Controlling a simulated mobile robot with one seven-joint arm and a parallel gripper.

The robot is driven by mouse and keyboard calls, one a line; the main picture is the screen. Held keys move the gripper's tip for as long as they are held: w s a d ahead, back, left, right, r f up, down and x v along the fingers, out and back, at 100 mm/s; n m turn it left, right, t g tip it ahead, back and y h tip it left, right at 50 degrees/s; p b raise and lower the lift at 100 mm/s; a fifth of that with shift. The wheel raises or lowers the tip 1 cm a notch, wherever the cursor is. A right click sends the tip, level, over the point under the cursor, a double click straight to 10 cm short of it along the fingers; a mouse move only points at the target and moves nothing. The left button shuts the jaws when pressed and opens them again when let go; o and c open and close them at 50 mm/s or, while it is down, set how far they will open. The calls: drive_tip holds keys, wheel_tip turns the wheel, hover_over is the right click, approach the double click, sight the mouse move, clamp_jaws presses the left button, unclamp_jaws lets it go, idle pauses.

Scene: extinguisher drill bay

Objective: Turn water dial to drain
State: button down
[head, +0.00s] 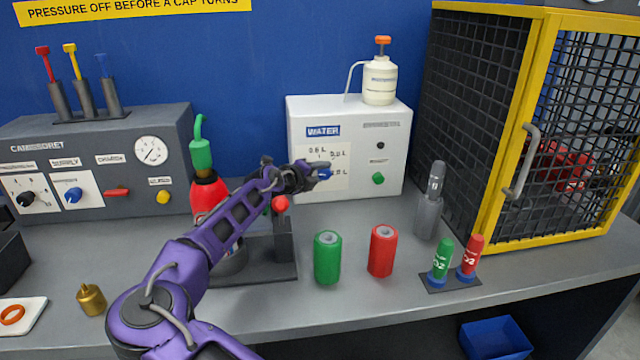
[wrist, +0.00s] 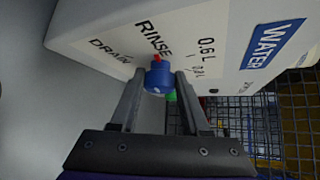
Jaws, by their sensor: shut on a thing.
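The white water box (head: 350,112) stands at the back of the bench with a WATER label and a dial panel. Its blue water dial (wrist: 159,78) has a red pointer, which in the wrist view points toward the RINSE mark; the DRAIN mark (wrist: 108,48) lies to the left of it. My gripper (wrist: 159,88) is shut on the dial, one finger on each side. In the head view, my gripper (head: 318,173) reaches the box front and partly covers the blue dial (head: 326,174) and the panel marks.
A green button (head: 378,179) sits right of the dial. A green cylinder (head: 327,257) and a red cylinder (head: 383,251) stand on the bench in front. A red extinguisher (head: 207,194) stands left beside my arm. A yellow-framed mesh cage (head: 520,130) is at the right.

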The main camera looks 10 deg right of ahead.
drive_tip(key=shift+s+d+f+h+b, duration=0.1)
drive_tip(key=shift+d+f+h+b, duration=0.2)
drive_tip(key=shift+b, duration=0.3)
drive_tip(key=shift+c, duration=1.9)
unclamp_jaws()
drive_tip(key=shift+r, duration=0.1)
drive_tip(key=shift+a+r, duration=0.1)
drive_tip(key=shift+a+r, duration=0.1)
drive_tip(key=shift+r, duration=0.15)
drive_tip(key=r, duration=0.8)
drive_tip(key=shift+d+r+p, duration=0.3)
drive_tip(key=shift+r, duration=0.05)
drive_tip(key=shift+a+r, duration=0.1)
drive_tip(key=shift+r, duration=0.35)
